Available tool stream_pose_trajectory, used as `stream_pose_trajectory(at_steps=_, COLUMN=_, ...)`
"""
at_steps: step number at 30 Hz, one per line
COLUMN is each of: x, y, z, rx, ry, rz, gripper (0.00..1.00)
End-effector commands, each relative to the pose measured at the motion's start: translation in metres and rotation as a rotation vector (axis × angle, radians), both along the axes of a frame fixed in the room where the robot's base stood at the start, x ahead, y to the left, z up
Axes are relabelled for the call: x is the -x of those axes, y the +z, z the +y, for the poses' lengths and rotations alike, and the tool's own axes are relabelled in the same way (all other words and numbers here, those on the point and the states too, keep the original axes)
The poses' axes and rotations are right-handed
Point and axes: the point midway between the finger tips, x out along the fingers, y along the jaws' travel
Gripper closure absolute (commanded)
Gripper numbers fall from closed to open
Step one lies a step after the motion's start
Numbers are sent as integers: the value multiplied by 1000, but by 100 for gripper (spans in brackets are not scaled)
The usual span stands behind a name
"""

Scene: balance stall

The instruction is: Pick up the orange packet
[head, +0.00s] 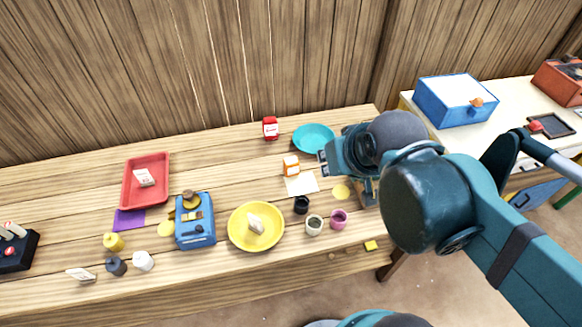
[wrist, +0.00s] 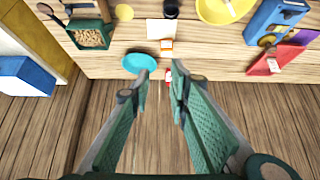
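The small orange packet (head: 291,166) with a white label stands on the wooden table, at the far edge of a white paper sheet (head: 302,185). In the wrist view the orange packet (wrist: 167,46) shows beyond my fingertips, close to the white sheet (wrist: 160,29). My gripper (wrist: 160,78) is open, its two fingers apart with nothing between them. In the head view my arm covers the right end of the table, and the fingertips are hard to make out there.
A red packet (head: 270,128) stands behind the orange one, and a teal plate (head: 314,138) lies to its right. A yellow plate (head: 233,232), a black cup (head: 301,205) and a blue scale (head: 195,227) are nearer the front. A red tray (head: 128,190) is at left.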

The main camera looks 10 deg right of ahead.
Motion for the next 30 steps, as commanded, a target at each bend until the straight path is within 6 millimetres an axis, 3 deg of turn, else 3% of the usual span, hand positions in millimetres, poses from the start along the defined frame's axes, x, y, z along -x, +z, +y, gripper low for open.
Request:
stream_pose_trajectory(at_steps=1, x=0, y=0, z=0, rx=0, ry=0, rz=0, gripper=78)
stream_pose_trajectory(at_steps=6, x=0, y=0, z=0, rx=0, ry=0, rz=0, gripper=56)
stream_pose_trajectory(at_steps=20, x=-2, y=0, z=0, rx=-4, ry=-8, rz=5, gripper=56)
stream_pose_trajectory(at_steps=30, x=-25, y=-2, z=1, rx=-43, ry=-91, rz=51, gripper=56)
